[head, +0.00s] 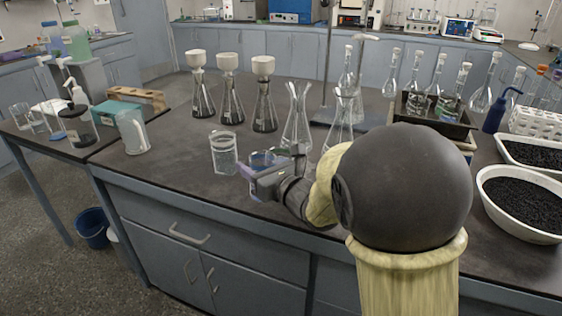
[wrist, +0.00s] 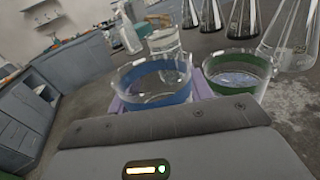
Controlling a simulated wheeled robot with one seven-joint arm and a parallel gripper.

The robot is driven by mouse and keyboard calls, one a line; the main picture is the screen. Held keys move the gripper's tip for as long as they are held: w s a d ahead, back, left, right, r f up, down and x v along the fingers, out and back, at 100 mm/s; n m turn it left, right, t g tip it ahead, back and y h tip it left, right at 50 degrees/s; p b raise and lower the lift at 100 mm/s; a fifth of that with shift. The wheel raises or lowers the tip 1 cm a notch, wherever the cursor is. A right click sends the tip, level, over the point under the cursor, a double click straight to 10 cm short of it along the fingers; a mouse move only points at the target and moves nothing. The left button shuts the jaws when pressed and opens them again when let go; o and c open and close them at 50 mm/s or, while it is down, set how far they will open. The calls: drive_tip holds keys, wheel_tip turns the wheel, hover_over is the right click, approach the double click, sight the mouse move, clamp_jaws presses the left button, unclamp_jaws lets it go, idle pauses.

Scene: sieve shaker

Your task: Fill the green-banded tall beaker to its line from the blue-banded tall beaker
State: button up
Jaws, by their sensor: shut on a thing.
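The blue-banded tall beaker (wrist: 157,88) is clear glass with liquid in it. My gripper (head: 268,168) is shut on it, with a purple finger on each side in the wrist view. In the head view the blue-banded beaker (head: 260,158) is partly hidden by my gripper, low over the front of the bench. I cannot tell whether its base touches the bench. The green-banded tall beaker (wrist: 240,72) stands just right of it in the wrist view, with some liquid inside. Its fill line cannot be made out. In the head view it is largely hidden behind my gripper.
A clear beaker (head: 224,153) stands left of my gripper. Flasks with white funnels (head: 228,90) stand behind, and empty conical flasks (head: 297,118) stand close to the right. A clear jug (head: 132,132) is at the left. White bowls of dark grains (head: 522,204) are far right.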

drive_tip(key=shift+s+a+f+n+b, duration=0.1)
drive_tip(key=shift+s+f+n+b, duration=0.1)
drive_tip(key=shift+f+b, duration=0.5)
drive_tip(key=shift+s+a+f+n+b, duration=0.1)
drive_tip(key=shift+f+n+b, duration=0.2)
drive_tip(key=shift+b, duration=0.7)
